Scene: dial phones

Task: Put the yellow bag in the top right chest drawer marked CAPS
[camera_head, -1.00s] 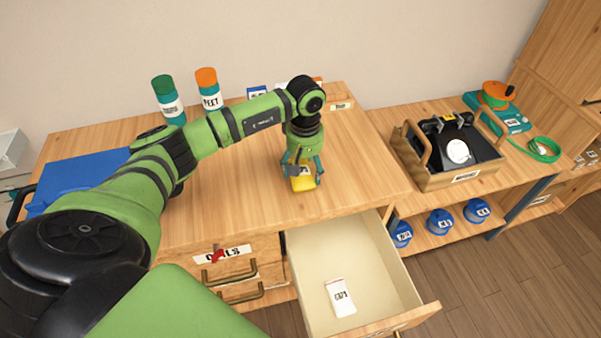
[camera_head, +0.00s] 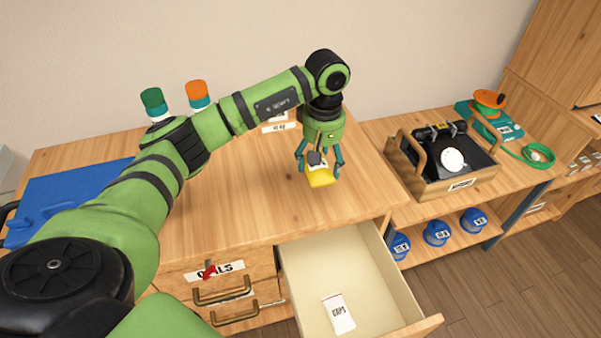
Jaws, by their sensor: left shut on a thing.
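The yellow bag (camera_head: 321,178) is held between the fingers of my left gripper (camera_head: 319,165), over the chest top (camera_head: 240,215) near its front right part. My left gripper is shut on it; a dark piece and a white label show at its upper side. The top right drawer (camera_head: 390,270) stands pulled open, in front of and below the bag. A white packet or card (camera_head: 338,314) with dark print lies inside it on the drawer floor. The drawer's front face is mostly hidden by the angle. My right gripper is not in view.
A closed drawer (camera_head: 215,270) with brass handles and a red item at its label is left of the open one. A blue case (camera_head: 75,200) and two canisters stand on the chest. A wooden tray (camera_head: 455,185) with a black phone is on the right bench.

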